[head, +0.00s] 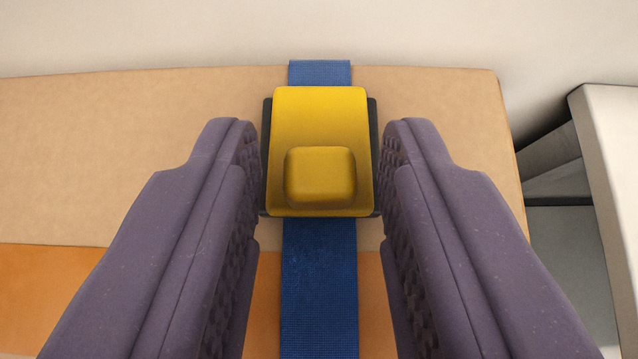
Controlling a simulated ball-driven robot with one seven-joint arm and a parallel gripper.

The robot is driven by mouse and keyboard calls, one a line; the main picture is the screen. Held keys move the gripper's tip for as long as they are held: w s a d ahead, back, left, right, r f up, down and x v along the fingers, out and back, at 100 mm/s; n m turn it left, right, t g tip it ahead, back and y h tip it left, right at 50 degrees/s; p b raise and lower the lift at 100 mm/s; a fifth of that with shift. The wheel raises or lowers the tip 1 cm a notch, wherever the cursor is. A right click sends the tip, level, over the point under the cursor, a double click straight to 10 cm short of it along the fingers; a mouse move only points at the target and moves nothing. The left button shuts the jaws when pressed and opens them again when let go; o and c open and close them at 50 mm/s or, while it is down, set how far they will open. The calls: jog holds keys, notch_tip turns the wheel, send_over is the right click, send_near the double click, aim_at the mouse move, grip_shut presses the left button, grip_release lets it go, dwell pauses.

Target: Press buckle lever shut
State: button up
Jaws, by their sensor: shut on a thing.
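A yellow buckle lever (320,118) with a raised block on its near half sits in the middle of the head view. Dark edges of the buckle frame (266,150) show on both sides of it. The lever appears to lie flat over the frame, but from above I cannot tell whether it is fully down. A blue strap (319,295) runs under the buckle, towards me and away. My gripper (321,155) has one purple finger on each side of the buckle, shut on its sides. The finger pads' contact is partly hidden.
The buckle lies on a tan surface (130,160) with an orange band (50,300) nearer me. A pale wall (200,35) stands behind. At the right, past the tan edge, is a light grey box-like structure (615,150) with a dark recess.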

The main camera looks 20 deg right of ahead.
jog(key=shift+s+f+t+b, duration=0.15)
jog(key=shift+f+t+b, duration=0.3)
jog(key=shift+b, duration=0.55)
jog(key=shift+r, duration=0.2)
jog(key=o, duration=0.8)
